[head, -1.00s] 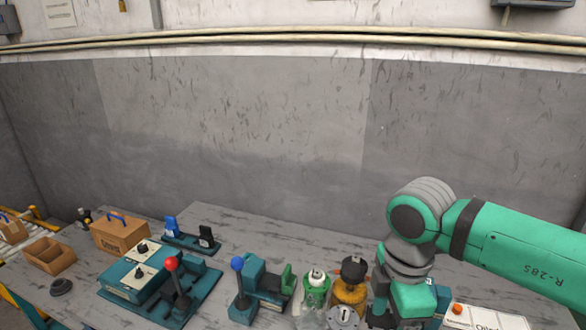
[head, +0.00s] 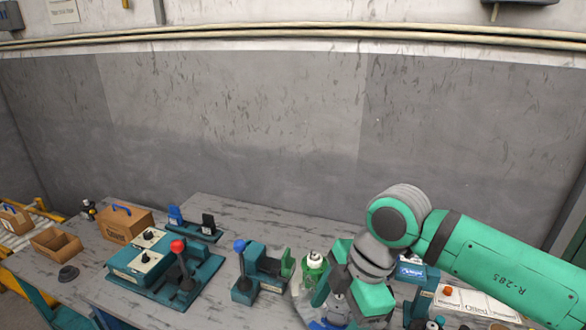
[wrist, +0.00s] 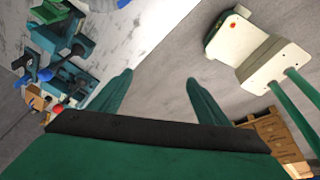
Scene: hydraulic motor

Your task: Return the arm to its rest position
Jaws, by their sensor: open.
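My green arm comes in from the right of the head view and bends down at a grey elbow joint. My gripper (wrist: 158,82) is at its end; in the wrist view its two green fingers stand apart with nothing between them. In the head view the gripper is low over the front of the table (head: 300,230), and its fingertips are hard to make out. A green-and-white bottle (head: 313,262) stands just left of it. I cannot tell whether they touch.
A blue-knobbed lever fixture (head: 243,280), a red-knobbed lever unit (head: 183,270) and a cardboard box (head: 125,224) stand to the left. A blue-labelled box (head: 412,272) and white boxes (head: 475,303) lie right.

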